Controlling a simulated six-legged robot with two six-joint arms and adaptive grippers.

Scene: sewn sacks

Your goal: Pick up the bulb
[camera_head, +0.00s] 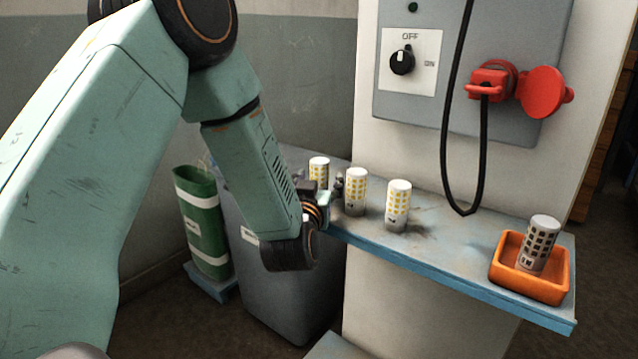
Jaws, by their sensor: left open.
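Three white cylindrical bulbs with yellow grids stand upright on a blue-edged shelf: a left bulb (319,170), a middle bulb (356,192) and a right bulb (397,206). A bulb with a dark grid (540,244) stands slightly tilted in an orange tray (530,287) at the shelf's right end. My left gripper (326,190) is open at the shelf's left end, just left of the middle bulb and in front of the left bulb, whose lower part it hides. I cannot tell whether it touches either. My right gripper is not in view.
A grey bin (285,290) and a green-and-white sack (203,222) stand at left. The shelf between right bulb and tray is clear.

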